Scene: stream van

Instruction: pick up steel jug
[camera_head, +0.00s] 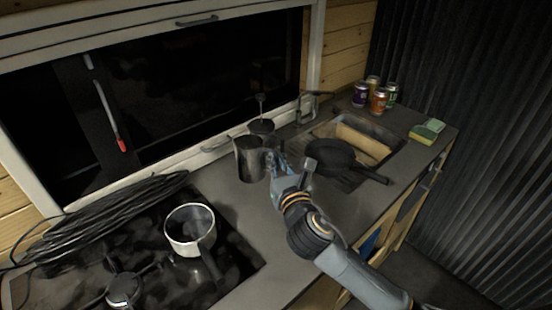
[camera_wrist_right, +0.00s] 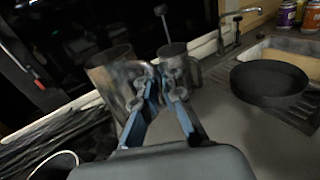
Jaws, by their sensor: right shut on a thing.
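The steel jug (camera_head: 248,160) stands upright on the grey counter beside the window. It also shows in the right wrist view (camera_wrist_right: 104,77), left of the fingers. My right gripper (camera_head: 274,167) is at the jug's right side, where its handle is. In the right wrist view my right gripper (camera_wrist_right: 158,84) has its fingertips close together, shut on the jug's handle. The fingers hide most of the handle. I cannot tell any gap between jug and counter. My left gripper is not in view.
A plunger pot (camera_head: 262,127) stands close behind the jug. A pan (camera_head: 331,157) lies by the sink at right, with several cans (camera_head: 379,101) and a sponge (camera_head: 423,134) beyond. A saucepan (camera_head: 190,228) and coiled cable (camera_head: 125,205) are at left.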

